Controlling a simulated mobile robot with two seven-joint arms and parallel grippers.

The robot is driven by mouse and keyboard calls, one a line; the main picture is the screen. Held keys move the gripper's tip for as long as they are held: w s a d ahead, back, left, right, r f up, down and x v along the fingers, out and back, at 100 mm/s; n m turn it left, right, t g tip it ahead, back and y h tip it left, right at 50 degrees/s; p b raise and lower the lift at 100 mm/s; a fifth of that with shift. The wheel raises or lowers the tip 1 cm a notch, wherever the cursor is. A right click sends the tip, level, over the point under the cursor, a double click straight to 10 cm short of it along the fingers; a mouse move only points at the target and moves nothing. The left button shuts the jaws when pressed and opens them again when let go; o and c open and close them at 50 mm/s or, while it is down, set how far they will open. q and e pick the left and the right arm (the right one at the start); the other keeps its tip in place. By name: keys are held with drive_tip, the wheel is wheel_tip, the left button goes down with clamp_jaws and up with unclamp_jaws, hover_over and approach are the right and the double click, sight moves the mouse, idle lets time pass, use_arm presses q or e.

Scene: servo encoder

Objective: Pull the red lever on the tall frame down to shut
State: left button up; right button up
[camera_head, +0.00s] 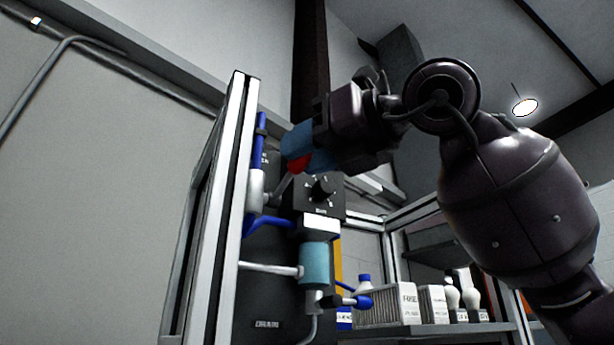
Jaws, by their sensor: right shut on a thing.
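The tall frame (228,190) stands left of centre in the head view, with pale metal uprights and a dark panel. The red lever (297,164) shows as a red knob on a grey arm that slants up to the right from the frame, beside a black dial box (320,198). My right gripper (298,146) reaches in from the right, with blue fingertips shut on the red knob. The fingers hide part of the knob. My left gripper is not in view.
Blue pipes (260,140) and a teal cylinder (314,264) are mounted on the frame close to the lever. A shelf (440,329) at lower right holds boxes (408,303), a bottle and bulbs. A plain wall (100,200) fills the left.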

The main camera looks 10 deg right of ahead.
drive_tip(key=shift+s+f, duration=0.25)
drive_tip(key=shift+f, duration=0.2)
drive_tip(key=shift+f, duration=0.1)
drive_tip(key=shift+s+f+b, duration=0.15)
drive_tip(key=shift+f+b, duration=0.5)
drive_tip(key=shift+f, duration=0.15)
drive_tip(key=shift+o, duration=0.2)
